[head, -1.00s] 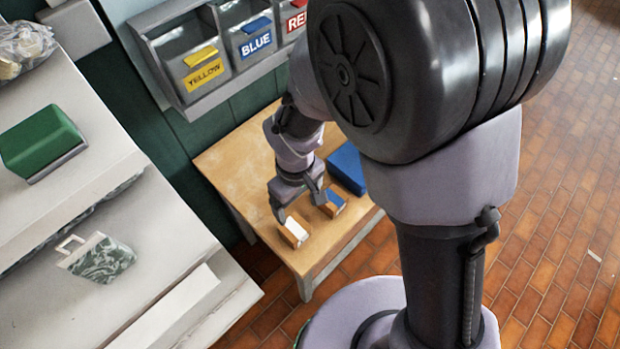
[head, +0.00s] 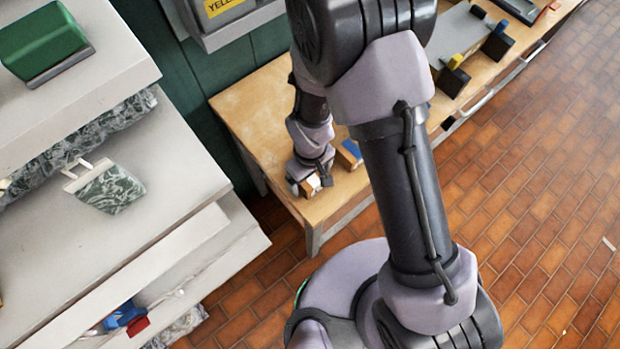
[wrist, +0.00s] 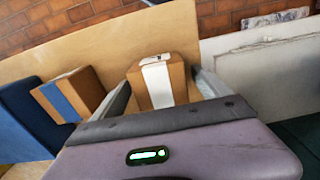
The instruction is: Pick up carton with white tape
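The carton with white tape (wrist: 177,80) is a small brown box in the wrist view, with a white strip down its middle. It stands on the wooden table between the two fingers of my gripper (wrist: 158,88). The fingers are spread, with the left finger near its side; I cannot tell whether either touches it. In the head view my gripper (head: 308,184) is low over the table's near corner, and the carton (head: 312,185) is partly hidden by it. A carton with blue tape (wrist: 68,97) stands to the left in the wrist view, and also shows in the head view (head: 349,154).
A blue box (wrist: 30,118) is at the left in the wrist view. The wooden table (head: 250,105) has bare room behind my gripper. Grey shelves (head: 180,170) with a green box (head: 45,42) stand at the left. A pale panel (wrist: 265,75) is at the right in the wrist view.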

